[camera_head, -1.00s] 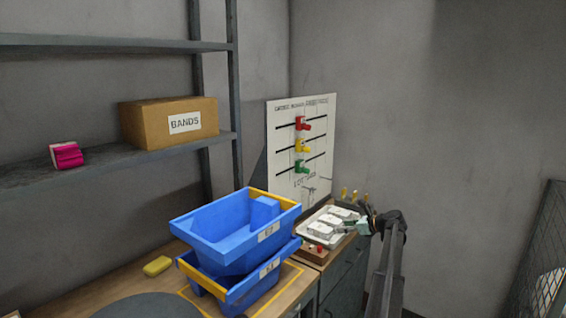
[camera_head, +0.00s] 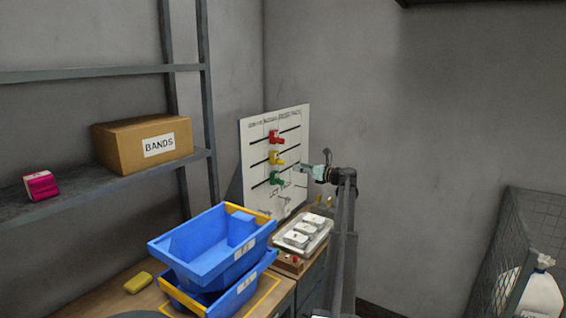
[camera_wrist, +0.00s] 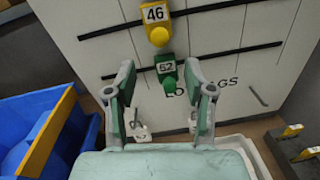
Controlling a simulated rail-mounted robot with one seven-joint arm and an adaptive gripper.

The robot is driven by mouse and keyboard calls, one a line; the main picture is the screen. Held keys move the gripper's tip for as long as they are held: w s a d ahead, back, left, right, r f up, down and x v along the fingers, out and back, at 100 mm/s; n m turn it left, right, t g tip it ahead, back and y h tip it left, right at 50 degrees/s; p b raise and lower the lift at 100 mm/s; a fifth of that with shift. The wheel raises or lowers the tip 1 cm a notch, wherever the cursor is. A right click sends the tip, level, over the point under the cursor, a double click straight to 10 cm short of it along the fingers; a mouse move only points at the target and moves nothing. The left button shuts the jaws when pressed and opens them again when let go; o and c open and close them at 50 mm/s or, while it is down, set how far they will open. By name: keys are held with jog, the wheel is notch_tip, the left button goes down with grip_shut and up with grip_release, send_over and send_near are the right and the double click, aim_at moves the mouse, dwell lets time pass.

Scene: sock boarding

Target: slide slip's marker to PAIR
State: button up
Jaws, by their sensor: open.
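The white marker board (camera_head: 252,145) stands against the wall with three dark horizontal rails. In the wrist view the yellow marker (camera_wrist: 158,34) reads 46 and the green marker (camera_wrist: 166,75) reads 52. The column headings are too small to read, and I cannot tell which marker the slip names.
A tray (camera_head: 281,240) of white labelled items lies below the board. Stacked blue bins (camera_head: 200,262) with yellow rims stand left of it. A BANDS box (camera_head: 115,148) and a pink item (camera_head: 40,186) sit on the shelf. A wire cage (camera_head: 490,262) stands at right.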

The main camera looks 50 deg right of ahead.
aim_at(283, 162)
jog(key=w+p, duration=0.2)
jog(key=w, duration=0.7)
jog(key=shift+w+a, duration=0.15)
jog(key=shift+w, duration=0.25)
grip_shut()
